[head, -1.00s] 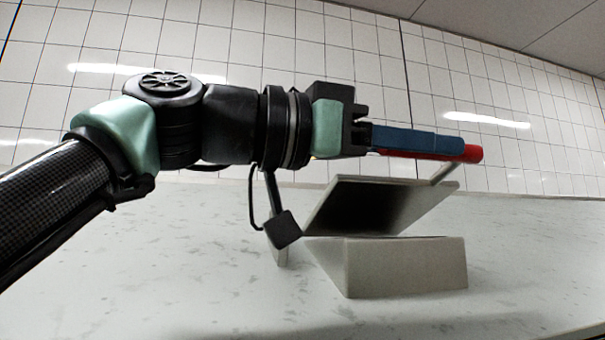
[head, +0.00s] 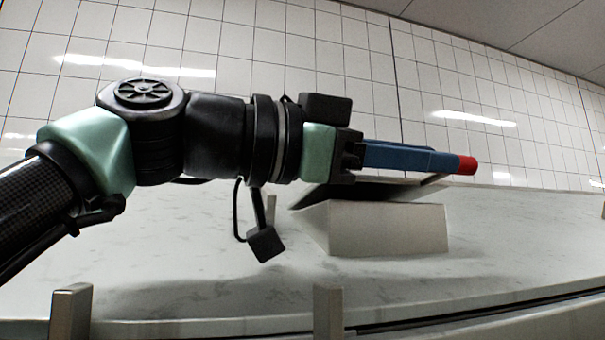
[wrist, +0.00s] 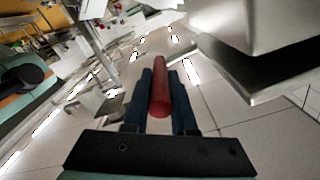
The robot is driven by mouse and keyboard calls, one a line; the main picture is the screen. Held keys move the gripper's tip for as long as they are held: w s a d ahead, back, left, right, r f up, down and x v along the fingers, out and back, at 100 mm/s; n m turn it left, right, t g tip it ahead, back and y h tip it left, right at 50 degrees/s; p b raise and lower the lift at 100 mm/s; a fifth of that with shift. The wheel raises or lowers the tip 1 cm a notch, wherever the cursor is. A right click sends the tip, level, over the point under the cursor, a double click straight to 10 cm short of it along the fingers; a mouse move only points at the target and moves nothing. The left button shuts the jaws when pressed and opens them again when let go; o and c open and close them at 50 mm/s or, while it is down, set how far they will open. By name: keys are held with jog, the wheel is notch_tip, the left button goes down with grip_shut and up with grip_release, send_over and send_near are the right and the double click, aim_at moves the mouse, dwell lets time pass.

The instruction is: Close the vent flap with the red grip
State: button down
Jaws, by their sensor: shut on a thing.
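The red grip (head: 467,165) sticks out past the blue fingertips of my gripper (head: 430,160), which is shut on it. In the wrist view the red grip (wrist: 160,92) lies lengthwise between the two blue fingers. The vent flap (head: 395,182) is a pale plate with a dark underside, low over a light grey box (head: 388,230). It stands slightly raised, with a narrow dark gap between it and the box. My fingers hide part of the flap. In the wrist view the flap (wrist: 262,88) and box show at upper right.
Two upright light pieces, at left (head: 70,312) and middle (head: 328,312), show at the counter's front edge. A tiled wall (head: 300,60) rises behind.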

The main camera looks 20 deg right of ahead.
jog(key=c, duration=0.7)
grip_release()
jog(key=shift+w, duration=0.15)
jog(key=shift+c, duration=0.2)
jog(key=shift+a, duration=0.1)
jog(key=a+b, duration=0.2)
jog(key=a, duration=0.5)
jog(key=shift+w+a+b, duration=0.15)
jog(key=shift+w+b, duration=0.05)
jog(key=shift+b, duration=0.1)
